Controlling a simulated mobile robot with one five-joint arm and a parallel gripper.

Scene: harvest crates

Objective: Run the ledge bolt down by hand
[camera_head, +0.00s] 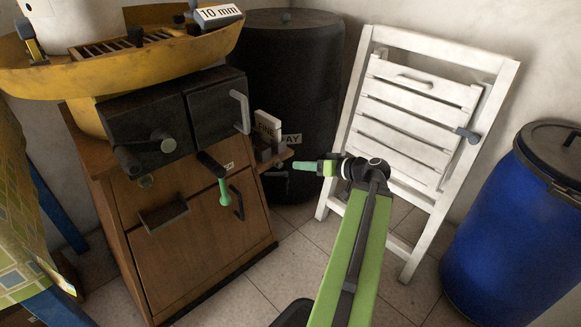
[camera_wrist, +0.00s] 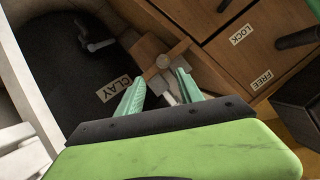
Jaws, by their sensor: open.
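A small wooden ledge (camera_head: 284,156) juts from the right side of the wooden cabinet. My gripper (camera_head: 297,166) is beside the ledge's outer end, fingers pointing left. In the wrist view the ledge (camera_wrist: 150,76) lies beyond my gripper (camera_wrist: 158,87), whose two green fingers are apart. A round brownish head (camera_wrist: 162,61), which may be the ledge bolt, shows on the ledge ahead of the fingertips. A short pale stub (camera_wrist: 168,98) shows between the fingers; I cannot tell what it belongs to. I see nothing gripped. The bolt cannot be made out in the head view.
The cabinet (camera_head: 190,255) carries black boxes (camera_head: 150,125) and a yellow tray (camera_head: 120,68). A green-handled lever (camera_head: 225,192) sticks out in front. A black barrel (camera_head: 290,60) stands behind the ledge. A white folding chair (camera_head: 420,90) and blue barrel (camera_head: 510,235) stand right.

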